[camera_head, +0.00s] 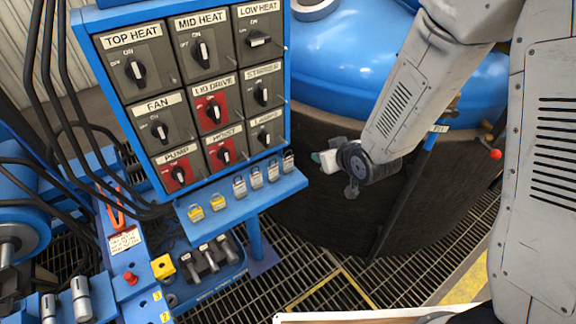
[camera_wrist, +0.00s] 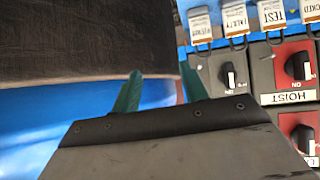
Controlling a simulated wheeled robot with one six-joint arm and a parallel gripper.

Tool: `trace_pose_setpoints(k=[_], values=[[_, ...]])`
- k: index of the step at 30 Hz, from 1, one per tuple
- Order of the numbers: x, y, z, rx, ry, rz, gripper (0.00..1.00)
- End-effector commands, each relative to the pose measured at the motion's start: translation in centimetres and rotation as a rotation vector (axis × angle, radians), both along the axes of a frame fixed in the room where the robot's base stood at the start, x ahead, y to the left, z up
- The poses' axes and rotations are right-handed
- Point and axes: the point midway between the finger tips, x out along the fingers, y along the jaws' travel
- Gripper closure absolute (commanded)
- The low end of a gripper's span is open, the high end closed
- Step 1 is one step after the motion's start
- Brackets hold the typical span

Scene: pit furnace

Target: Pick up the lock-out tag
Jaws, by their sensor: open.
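Several small padlock-shaped tags stand in a row on a blue ledge (camera_head: 245,196) under the switch panel. Two at the left are yellow (camera_head: 196,213); the others are grey and white (camera_head: 256,178). In the wrist view, tags with white labels, one reading TEST (camera_wrist: 271,14) and one reading FAULTY (camera_wrist: 235,20), show upside down at the top. I cannot tell which one is the lock-out tag. My gripper (camera_head: 317,158) is right of the ledge's right end, apart from the tags. In the wrist view its green fingers (camera_wrist: 160,80) are spread and empty.
The switch panel (camera_head: 190,90) with labelled knobs stands above the ledge. A dark round furnace wall (camera_head: 320,215) with a blue lid (camera_head: 345,65) is behind my gripper. A blue bench (camera_head: 130,270) with a small paper sign (camera_head: 124,241) is at the left. Grating covers the floor.

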Motion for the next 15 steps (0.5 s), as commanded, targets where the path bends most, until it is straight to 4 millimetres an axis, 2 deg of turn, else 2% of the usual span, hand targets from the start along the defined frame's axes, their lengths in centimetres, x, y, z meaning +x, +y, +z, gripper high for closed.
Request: trace_pose_setpoints(k=[1, 6, 11, 15], values=[[-0.2, 1.2, -2.0, 0.021, -0.023, 0.028, 0.56], [-1.0, 4.0, -5.4, 0.101, -0.122, 0.094, 0.56], [-1.8, 5.2, -6.9, 0.148, -0.176, 0.125, 0.56], [-1.4, 5.9, -7.4, 0.164, -0.194, 0.132, 0.56]])
